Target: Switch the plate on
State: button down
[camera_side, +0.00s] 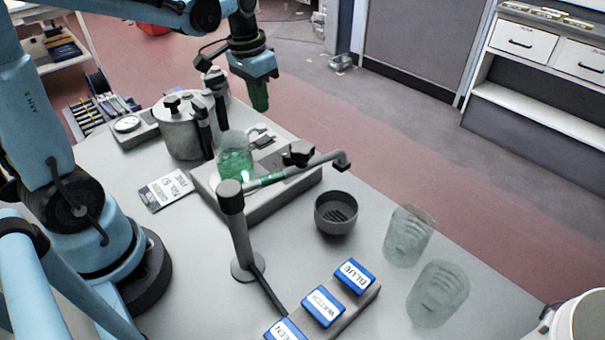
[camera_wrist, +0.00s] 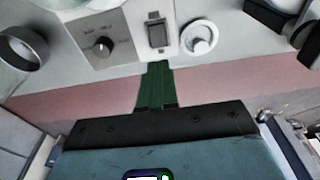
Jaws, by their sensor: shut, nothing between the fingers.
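The plate (camera_side: 285,192) is a low grey box on the table, with a beaker of green liquid (camera_side: 235,160) standing on it. In the wrist view its pale panel shows a dark rocker switch (camera_wrist: 157,34), a black dial (camera_wrist: 99,46) to the left and a round white knob (camera_wrist: 199,38) to the right. My gripper (camera_side: 260,104) is above the table's far edge, apart from the plate in the side view. In the wrist view its green fingers (camera_wrist: 156,68) are together and empty, lined up just below the switch. I cannot tell whether the switch is on.
A stand with a jointed arm (camera_side: 232,220) rises before the plate. A dark grey cup (camera_side: 335,213), two clear beakers (camera_side: 408,238) and a rack of blue labelled blocks (camera_side: 322,306) stand to the right. A grey pot (camera_side: 180,135) stands to the left.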

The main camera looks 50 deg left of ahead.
aim_at(269, 137)
jog(key=shift+w+f, duration=0.2)
jog(key=shift+f, duration=1.55)
jog(key=shift+w+f, duration=0.2)
jog(key=shift+f, duration=1.5)
jog(key=shift+w+f+g, duration=0.35)
jog(key=shift+f+g, duration=0.2)
jog(key=shift+g, duration=0.15)
jog(key=shift+w+f, duration=0.1)
jog(key=shift+w, duration=0.1)
jog(key=shift+s, duration=0.1)
